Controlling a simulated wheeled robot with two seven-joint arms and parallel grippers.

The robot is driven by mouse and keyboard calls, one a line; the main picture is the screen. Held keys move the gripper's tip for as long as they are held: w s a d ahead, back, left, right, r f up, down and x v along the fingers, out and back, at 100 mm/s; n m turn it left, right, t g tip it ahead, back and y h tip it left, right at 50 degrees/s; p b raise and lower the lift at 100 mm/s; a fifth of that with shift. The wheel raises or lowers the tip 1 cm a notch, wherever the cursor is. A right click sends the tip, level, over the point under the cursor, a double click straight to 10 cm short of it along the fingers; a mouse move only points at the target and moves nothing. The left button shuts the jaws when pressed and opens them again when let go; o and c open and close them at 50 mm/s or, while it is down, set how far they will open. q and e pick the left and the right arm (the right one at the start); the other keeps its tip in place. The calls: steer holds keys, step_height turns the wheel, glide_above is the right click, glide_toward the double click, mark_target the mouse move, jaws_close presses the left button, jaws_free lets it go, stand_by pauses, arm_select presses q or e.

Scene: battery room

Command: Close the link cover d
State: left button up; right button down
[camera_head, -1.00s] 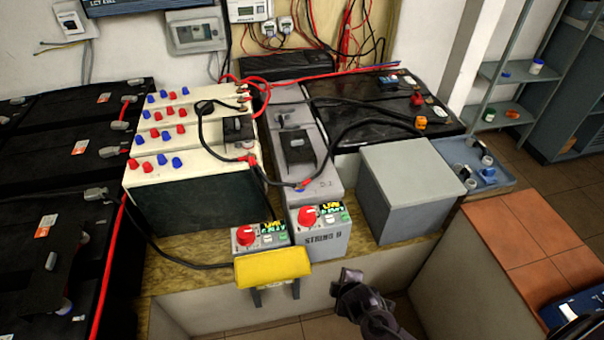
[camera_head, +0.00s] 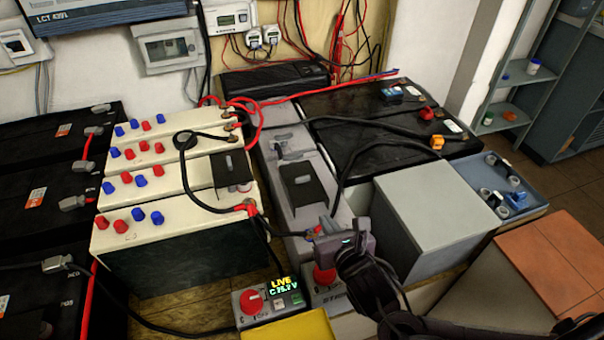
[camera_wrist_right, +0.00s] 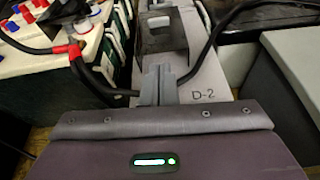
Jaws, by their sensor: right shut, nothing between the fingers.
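A dark, flat cover (camera_head: 302,185) sits on the row of grey batteries (camera_head: 345,212); I take it for link cover d. It also shows in the right wrist view (camera_wrist_right: 168,38), ahead of my fingers, above the "D-2" label; its exact tilt is unclear. My right gripper (camera_head: 338,238) is over the front end of this row, in front of the cover. In the right wrist view its fingertips (camera_wrist_right: 157,80) are together and empty, just short of the cover; contact cannot be told. My left gripper is not in view.
A grey box (camera_head: 430,200) stands to the right. White batteries (camera_head: 140,230) stand to the left. A control box (camera_head: 268,300) with a red knob and a yellow block (camera_head: 300,328) are in front.

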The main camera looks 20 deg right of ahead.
steer(key=shift+w+d+n, duration=0.2)
steer(key=shift+w+n, duration=0.2)
steer(key=shift+w, duration=0.1)
glide_toward(304, 180)
steer(key=x, duration=0.5)
steer(key=shift+w+f, duration=0.1)
steer(key=shift+f, duration=0.25)
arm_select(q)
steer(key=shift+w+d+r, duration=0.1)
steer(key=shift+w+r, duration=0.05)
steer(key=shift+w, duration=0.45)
arm_select(e)
steer(key=shift+w, duration=0.55)
